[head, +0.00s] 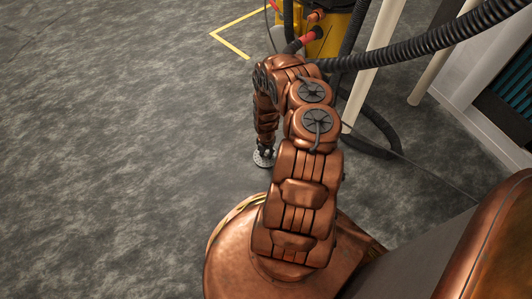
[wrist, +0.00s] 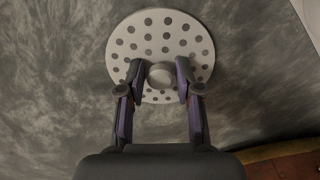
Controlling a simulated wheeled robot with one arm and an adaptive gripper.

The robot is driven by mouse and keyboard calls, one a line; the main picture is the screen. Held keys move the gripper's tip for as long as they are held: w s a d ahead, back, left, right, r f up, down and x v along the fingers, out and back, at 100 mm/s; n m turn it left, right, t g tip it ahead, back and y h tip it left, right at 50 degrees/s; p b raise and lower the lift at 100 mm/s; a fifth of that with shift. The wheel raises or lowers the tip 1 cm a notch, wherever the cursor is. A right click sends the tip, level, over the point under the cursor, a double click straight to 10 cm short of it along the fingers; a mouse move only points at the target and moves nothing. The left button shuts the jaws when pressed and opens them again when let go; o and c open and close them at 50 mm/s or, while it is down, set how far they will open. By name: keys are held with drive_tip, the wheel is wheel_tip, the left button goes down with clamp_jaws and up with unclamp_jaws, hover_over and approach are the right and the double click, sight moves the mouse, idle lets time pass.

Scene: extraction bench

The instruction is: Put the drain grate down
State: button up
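The drain grate (wrist: 160,35) is a pale round disc with many holes and a raised knob (wrist: 160,75) at its middle. In the head view my gripper (head: 265,149) points down at the grate. The grate looks flat and at or close to the grey floor; I cannot tell if it touches.
Bare grey floor (head: 120,150) lies open to the left. A yellow machine (head: 335,35) with black hoses (head: 430,48) stands at the back, beside a yellow floor line (head: 228,40). Pale posts (head: 372,55) and a cabinet (head: 490,80) are at the right.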

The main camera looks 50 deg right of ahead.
drive_tip(key=shift+o, duration=1)
